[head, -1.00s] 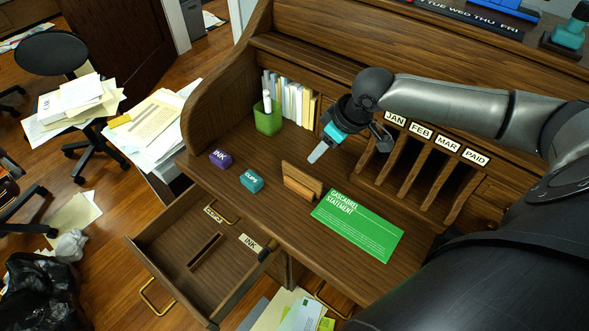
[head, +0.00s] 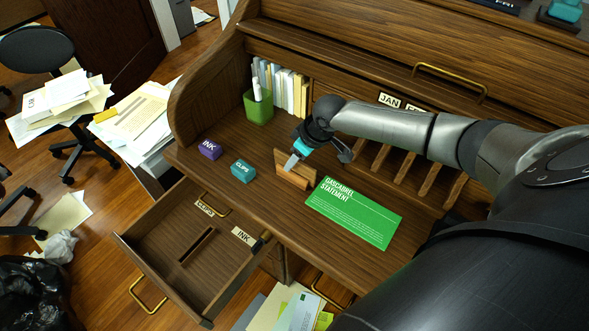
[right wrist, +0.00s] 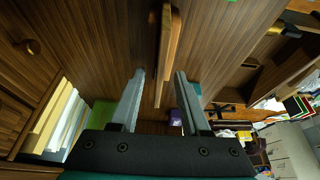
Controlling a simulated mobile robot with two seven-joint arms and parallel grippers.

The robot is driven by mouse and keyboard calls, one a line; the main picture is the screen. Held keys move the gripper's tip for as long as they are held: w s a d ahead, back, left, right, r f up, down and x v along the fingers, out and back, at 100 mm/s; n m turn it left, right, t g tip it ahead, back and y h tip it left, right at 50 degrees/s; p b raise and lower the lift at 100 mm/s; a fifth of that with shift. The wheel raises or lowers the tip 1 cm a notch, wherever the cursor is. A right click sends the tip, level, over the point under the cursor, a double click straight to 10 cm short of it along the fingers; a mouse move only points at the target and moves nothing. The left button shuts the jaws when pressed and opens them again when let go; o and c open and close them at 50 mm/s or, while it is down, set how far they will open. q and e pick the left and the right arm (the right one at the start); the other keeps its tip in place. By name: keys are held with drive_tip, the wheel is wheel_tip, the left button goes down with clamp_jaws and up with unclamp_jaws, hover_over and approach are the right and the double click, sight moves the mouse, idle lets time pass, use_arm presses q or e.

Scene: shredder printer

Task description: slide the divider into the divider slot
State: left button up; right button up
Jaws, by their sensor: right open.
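The wooden divider (head: 288,180) stands upright on the desk top, left of the green statement. In the right wrist view the divider (right wrist: 167,50) shows edge-on, a taller board with a shorter layer against it. My right gripper (head: 317,161) is open and empty above the divider. One finger overlaps the divider's face in the head view. In the wrist view the divider's line runs between the two fingertips (right wrist: 159,75); I cannot tell how deep it is between them. The narrow divider slot (head: 196,245) lies in the floor of the open drawer (head: 160,225). My left gripper is out of view.
A purple INK box (head: 210,149) and a teal CLIPS box (head: 243,170) sit left of the divider. The green statement (head: 354,213) lies to its right. A green holder (head: 259,108) and the JAN-labelled sorter (head: 400,160) stand behind. The drawer's interior is clear.

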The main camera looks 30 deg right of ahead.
drive_tip(key=shift+w+f, duration=0.15)
drive_tip(key=shift+f, duration=0.2)
drive_tip(key=shift+f, duration=0.25)
idle(0.5)
clamp_jaws()
idle(0.4)
